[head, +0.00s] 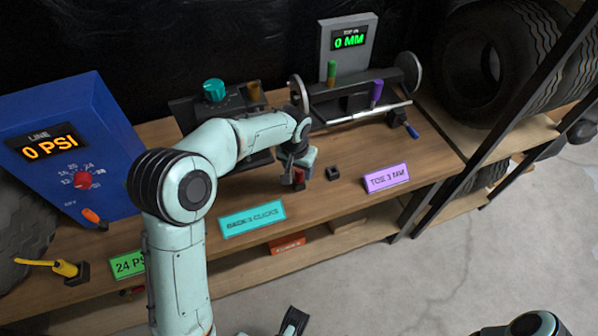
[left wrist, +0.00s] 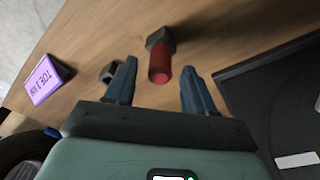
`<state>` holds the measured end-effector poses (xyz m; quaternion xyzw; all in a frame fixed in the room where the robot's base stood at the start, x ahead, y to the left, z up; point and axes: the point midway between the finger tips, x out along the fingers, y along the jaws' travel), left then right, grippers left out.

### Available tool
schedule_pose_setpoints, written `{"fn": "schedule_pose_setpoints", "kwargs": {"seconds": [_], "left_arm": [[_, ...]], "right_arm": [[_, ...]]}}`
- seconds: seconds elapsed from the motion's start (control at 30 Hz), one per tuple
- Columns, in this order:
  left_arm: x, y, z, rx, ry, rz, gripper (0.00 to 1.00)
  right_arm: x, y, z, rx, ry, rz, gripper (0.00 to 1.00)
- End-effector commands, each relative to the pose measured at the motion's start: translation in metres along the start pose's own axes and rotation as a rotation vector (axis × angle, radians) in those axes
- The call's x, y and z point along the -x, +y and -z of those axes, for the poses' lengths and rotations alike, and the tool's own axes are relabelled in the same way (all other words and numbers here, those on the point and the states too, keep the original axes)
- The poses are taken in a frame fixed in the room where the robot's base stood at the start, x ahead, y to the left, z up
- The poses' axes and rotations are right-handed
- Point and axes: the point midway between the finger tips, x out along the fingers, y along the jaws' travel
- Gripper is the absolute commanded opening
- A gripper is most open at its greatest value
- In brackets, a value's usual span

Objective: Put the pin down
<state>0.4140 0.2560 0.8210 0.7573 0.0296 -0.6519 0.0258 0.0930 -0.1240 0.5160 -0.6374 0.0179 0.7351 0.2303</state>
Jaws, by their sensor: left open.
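A red pin (left wrist: 160,65) stands between the spread fingers of my left gripper (left wrist: 158,88) in the left wrist view, with clear gaps on both sides. The pin's far end meets a dark block (left wrist: 158,38); I cannot tell how deep it sits. In the head view my left gripper (head: 298,178) is open, low over the bench behind the teal label, and mostly hides the red pin (head: 299,177). A dark part (head: 293,322) at the bottom edge may be my right gripper; its fingers are not clear.
A small dark block (head: 333,173) sits right of the gripper, near the purple label (head: 386,177). A teal label (head: 253,219) stands at the bench's front edge. A blue gauge box (head: 70,145) is at left. A metal fixture (head: 355,95) stands behind.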

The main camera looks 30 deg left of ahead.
Motion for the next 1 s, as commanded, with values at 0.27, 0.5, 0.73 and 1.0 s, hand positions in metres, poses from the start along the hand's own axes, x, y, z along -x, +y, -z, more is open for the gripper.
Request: {"fn": "schedule_pose_setpoints", "kwargs": {"seconds": [0.27, 0.5, 0.73, 1.0], "left_arm": [[0.062, 0.000, 0.001, 0.000, 0.004, 0.000, 0.54], [0.087, 0.000, 0.000, 0.000, 0.001, 0.000, 0.54], [0.089, 0.000, 0.000, 0.000, 0.000, 0.000, 0.54], [0.089, 0.000, 0.000, 0.000, 0.000, 0.000, 0.54]], "right_arm": [[0.007, -0.001, -0.004, -0.001, -0.012, -0.002, 0.43], [0.009, -0.001, -0.005, -0.002, -0.016, -0.004, 0.43], [0.009, -0.001, -0.005, -0.002, -0.016, -0.004, 0.43], [0.009, -0.001, -0.005, -0.002, -0.016, -0.004, 0.43]]}}
